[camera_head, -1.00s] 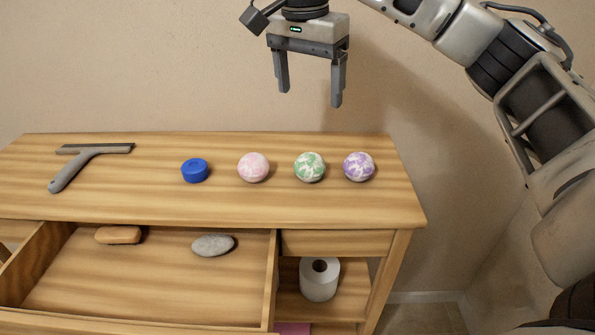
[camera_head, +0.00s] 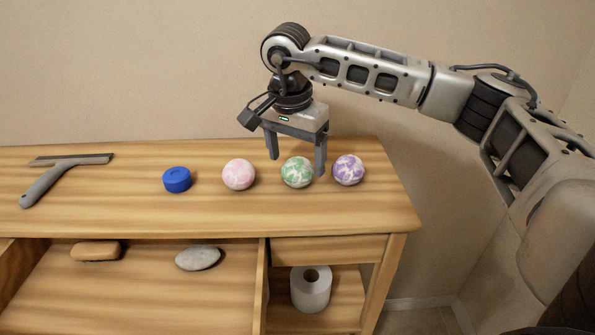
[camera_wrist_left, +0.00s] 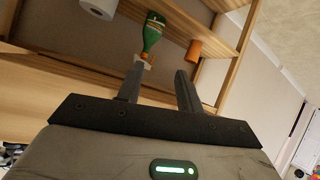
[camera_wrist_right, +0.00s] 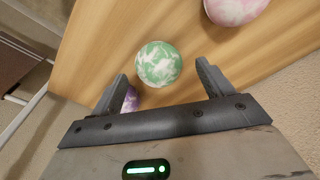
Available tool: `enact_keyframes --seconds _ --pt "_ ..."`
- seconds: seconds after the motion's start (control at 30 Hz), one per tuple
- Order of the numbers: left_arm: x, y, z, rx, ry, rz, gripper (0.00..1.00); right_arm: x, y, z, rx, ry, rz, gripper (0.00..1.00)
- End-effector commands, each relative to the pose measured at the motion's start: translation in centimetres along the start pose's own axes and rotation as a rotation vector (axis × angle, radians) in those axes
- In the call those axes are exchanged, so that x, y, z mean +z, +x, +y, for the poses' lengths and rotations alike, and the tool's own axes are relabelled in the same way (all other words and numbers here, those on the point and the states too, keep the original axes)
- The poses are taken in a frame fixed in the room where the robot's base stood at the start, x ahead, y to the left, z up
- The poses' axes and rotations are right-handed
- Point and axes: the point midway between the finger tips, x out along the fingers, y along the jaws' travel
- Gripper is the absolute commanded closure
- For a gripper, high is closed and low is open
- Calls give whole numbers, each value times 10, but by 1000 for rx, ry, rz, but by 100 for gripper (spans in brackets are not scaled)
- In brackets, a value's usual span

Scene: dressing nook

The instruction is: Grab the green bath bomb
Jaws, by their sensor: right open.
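The green bath bomb (camera_head: 297,172) is a green and white marbled ball on the wooden dresser top, between a pink and a purple one. My right gripper (camera_head: 296,167) is open and empty, low over the dresser top at the green ball, one finger beside it toward the purple ball. In the right wrist view the green ball (camera_wrist_right: 158,63) lies ahead of and between the open fingers, not gripped. My left gripper (camera_wrist_left: 158,75) is open in the left wrist view, pointing toward shelves, with a green bottle (camera_wrist_left: 151,36) beyond its fingertips. It is outside the head view.
The pink ball (camera_head: 239,174) and purple ball (camera_head: 348,170) flank the green one closely. A blue round puck (camera_head: 177,180) and a squeegee (camera_head: 62,177) lie further left. An open drawer holds a grey stone (camera_head: 198,258) and brown bar (camera_head: 96,251). A toilet roll (camera_head: 311,288) stands below.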

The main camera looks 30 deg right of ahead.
Motion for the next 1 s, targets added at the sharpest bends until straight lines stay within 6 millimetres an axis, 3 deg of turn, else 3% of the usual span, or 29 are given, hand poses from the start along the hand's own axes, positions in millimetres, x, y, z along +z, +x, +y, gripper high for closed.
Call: enact_keyframes --seconds 0.2,0.5,0.57,0.7,1.0 --pt "-1 -1 0 0 -1 0 64 1 31 2 2 1 -1 20" --pt "0 0 0 0 -1 -2 64 1 37 2 1 1 0 20" --pt "0 0 0 0 -1 -2 64 1 37 2 1 1 0 34" --pt "0 0 0 -1 -1 -2 64 1 36 2 1 1 0 72" --pt "0 0 0 -1 -1 -2 64 1 35 2 -1 1 0 72"
